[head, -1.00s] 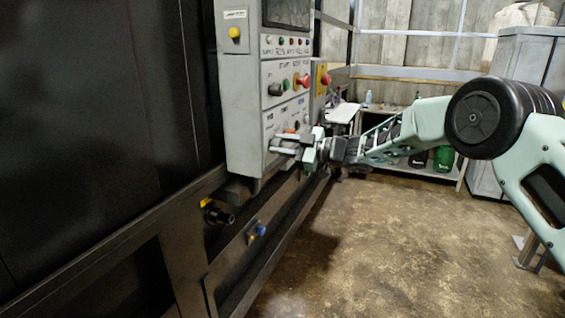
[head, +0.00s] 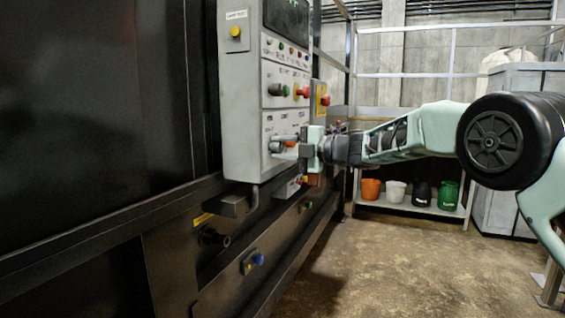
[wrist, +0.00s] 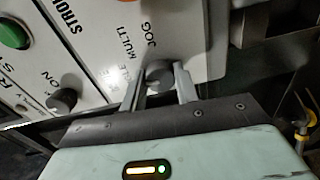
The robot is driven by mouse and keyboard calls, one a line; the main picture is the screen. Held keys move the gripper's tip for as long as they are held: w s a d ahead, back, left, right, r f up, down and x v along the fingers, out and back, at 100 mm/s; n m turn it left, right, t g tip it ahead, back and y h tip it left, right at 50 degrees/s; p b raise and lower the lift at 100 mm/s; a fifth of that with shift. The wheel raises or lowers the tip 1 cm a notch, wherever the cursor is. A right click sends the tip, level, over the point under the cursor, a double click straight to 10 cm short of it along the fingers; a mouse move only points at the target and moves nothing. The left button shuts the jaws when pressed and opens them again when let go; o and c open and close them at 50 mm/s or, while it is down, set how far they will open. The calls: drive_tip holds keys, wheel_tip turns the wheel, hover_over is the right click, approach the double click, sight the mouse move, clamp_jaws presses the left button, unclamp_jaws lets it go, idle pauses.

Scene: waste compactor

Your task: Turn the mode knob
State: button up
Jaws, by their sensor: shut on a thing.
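The mode knob (wrist: 159,74) is a round grey knob on the white control panel (wrist: 195,20), with JOG, MULTI and a partly hidden word printed around it. My gripper (wrist: 158,78) has one finger on each side of the knob and is shut on it. In the head view, my gripper (head: 284,148) reaches from the right to the lowest row of the grey control box (head: 240,120). Its fingers hide the knob there.
Another black knob (wrist: 63,100) and a green button (wrist: 13,34) are left of my gripper in the wrist view. A red emergency button (head: 325,100) sits above my gripper. A blue-topped fitting (head: 254,262) is below the box.

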drive_tip(key=shift+f+n+b, duration=0.25)
drive_tip(key=shift+n+b, duration=0.8)
drive_tip(key=shift+n, duration=0.15)
drive_tip(key=shift+r, duration=0.1)
drive_tip(key=o, duration=1)
drive_tip(key=shift+c, duration=0.2)
drive_tip(key=b+v, duration=0.3)
drive_tip(key=v, duration=1.4)
drive_tip(key=shift+d, duration=0.2)
drive_tip(key=shift+s, duration=0.1)
